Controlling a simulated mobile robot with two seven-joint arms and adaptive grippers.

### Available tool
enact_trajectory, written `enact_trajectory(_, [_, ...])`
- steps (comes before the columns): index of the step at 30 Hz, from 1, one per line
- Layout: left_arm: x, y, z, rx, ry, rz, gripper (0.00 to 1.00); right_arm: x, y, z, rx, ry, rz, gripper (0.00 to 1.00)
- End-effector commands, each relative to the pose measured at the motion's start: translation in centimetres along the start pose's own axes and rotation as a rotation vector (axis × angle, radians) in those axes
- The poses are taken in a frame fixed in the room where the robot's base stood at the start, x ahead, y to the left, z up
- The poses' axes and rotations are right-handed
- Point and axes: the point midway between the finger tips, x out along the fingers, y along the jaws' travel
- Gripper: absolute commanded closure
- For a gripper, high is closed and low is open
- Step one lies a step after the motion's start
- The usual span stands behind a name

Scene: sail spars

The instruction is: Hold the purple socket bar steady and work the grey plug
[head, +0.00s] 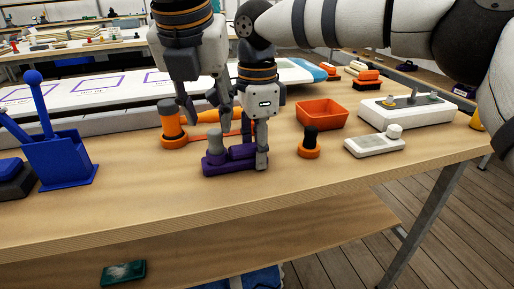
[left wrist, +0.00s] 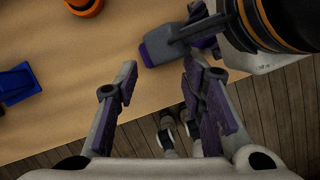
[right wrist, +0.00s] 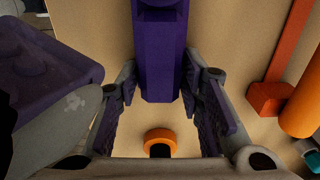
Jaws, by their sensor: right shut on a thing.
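The purple socket bar (head: 222,166) lies on the wooden table near its front edge. The grey plug (head: 214,143) stands upright at the bar's left part. I cannot tell how deep it sits. My right gripper (head: 261,162) points down and is shut on the bar's right part. In the right wrist view the bar (right wrist: 160,60) runs between its fingers. My left gripper (head: 207,118) is open and empty above and behind the plug.
An orange post (head: 171,122) with a grey top stands behind left. A blue holder (head: 60,163) is at the left. On the right are an orange piece with a black knob (head: 309,145), an orange bin (head: 321,113) and a white device (head: 373,145). The table's front edge is close.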

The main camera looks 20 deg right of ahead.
Motion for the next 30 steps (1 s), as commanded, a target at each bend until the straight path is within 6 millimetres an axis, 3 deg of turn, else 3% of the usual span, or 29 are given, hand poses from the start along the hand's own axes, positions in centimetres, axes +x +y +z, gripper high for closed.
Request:
enact_trajectory(13, [4.7,0.0,0.1,0.024,-0.006,0.006,0.63,0.5,0.1,0.0,0.000,0.003,0.009,1.00])
enact_trajectory(20, [5.1,0.1,0.2,0.022,-0.007,0.005,0.63,0.5,0.1,0.0,-0.001,0.003,0.010,1.00])
enact_trajectory(25, [5.1,0.1,0.1,0.021,-0.006,0.004,0.97,0.5,0.1,0.0,-0.001,0.003,0.010,1.00])
enact_trajectory(30, [5.1,0.1,0.1,0.021,-0.006,0.004,1.00,0.6,0.1,0.0,-0.001,0.003,0.011,1.00])
